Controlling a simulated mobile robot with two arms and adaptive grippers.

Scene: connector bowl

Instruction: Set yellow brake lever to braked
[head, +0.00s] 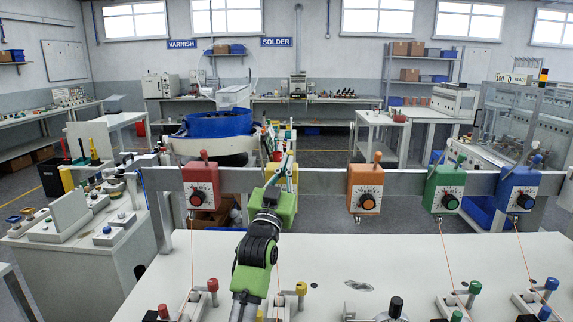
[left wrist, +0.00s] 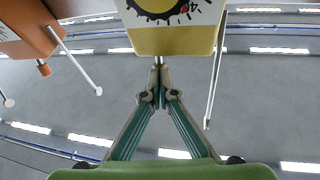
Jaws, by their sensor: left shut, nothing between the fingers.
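The yellow unit (head: 294,178) hangs on the metal rail, mostly hidden behind my left gripper in the head view. In the left wrist view, the yellow unit (left wrist: 172,42) shows part of its dial, and a short metal pin (left wrist: 158,61) sticks out of its edge. My left gripper (head: 287,160) is shut and empty at this unit; in the left wrist view its fingertips (left wrist: 160,90) meet close to the pin. I cannot tell if they touch it. A yellow-knobbed lever (head: 301,289) stands on the bench to the right of my arm. My right gripper is out of view.
Along the rail (head: 322,180) hang a red unit (head: 201,186), an orange unit (head: 365,188), a green unit (head: 445,189) and a blue unit (head: 518,190), with levers on top. Thin wires run down to the white bench (head: 340,262). Red, black, green and blue knobs stand along its front.

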